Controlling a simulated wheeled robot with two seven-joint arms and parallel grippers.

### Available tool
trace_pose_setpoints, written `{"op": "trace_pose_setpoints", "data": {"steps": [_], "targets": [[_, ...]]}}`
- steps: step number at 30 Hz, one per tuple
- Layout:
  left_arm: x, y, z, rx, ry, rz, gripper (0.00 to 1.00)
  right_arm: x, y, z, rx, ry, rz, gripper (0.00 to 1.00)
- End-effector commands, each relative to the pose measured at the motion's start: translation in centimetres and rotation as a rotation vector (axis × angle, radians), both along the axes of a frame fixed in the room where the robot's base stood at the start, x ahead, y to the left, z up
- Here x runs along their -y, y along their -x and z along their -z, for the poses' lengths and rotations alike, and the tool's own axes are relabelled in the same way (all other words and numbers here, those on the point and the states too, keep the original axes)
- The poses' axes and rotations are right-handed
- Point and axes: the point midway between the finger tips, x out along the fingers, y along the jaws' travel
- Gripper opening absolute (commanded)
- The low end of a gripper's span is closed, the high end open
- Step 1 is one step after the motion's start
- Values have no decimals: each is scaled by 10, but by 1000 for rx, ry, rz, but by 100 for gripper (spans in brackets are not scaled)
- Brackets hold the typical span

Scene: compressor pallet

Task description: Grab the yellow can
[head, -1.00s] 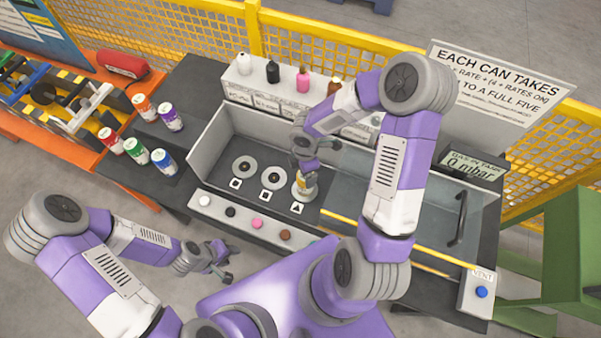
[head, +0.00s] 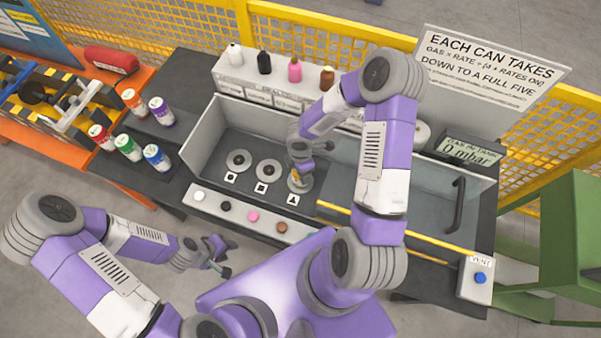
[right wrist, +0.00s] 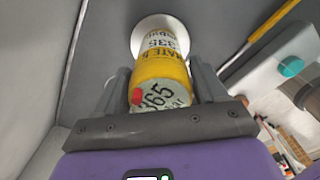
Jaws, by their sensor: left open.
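The yellow can (right wrist: 160,68) stands on the third round pad of the workbench, the one by the triangle mark, with its printed top towards the right wrist camera. In the head view a bit of the yellow can (head: 296,178) shows below my right gripper (head: 302,160), which hides most of it. In the right wrist view the fingers of my right gripper (right wrist: 165,92) stand on both sides of the can; whether they press on it I cannot tell. My left gripper (head: 220,258) is open and empty, left of the bench front.
Two bare round pads (head: 239,161) lie left of the can. Several coloured cans (head: 130,147) stand on the left side table. Bottles (head: 295,70) stand on the back shelf. A clear panel with a black handle (head: 458,208) is on the right, beside a gauge (head: 470,152).

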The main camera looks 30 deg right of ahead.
Motion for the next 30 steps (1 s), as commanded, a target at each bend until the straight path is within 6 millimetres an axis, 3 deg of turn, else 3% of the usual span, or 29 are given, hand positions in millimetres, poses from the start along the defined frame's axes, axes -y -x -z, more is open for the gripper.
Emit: {"op": "trace_pose_setpoints", "data": {"steps": [1,9,11,20,30], "targets": [[0,0,0,0,0,0,43,0,0,0,0,0,0,63],[0,0,0,0,0,0,43,0,0,0,0,0,0,21],[0,0,0,0,0,0,43,0,0,-1,1,0,-1,15],[0,0,-2,0,0,0,43,0,-1,-9,4,1,-1,15],[0,0,-17,0,0,0,43,1,-1,-74,5,2,1,15]]}}
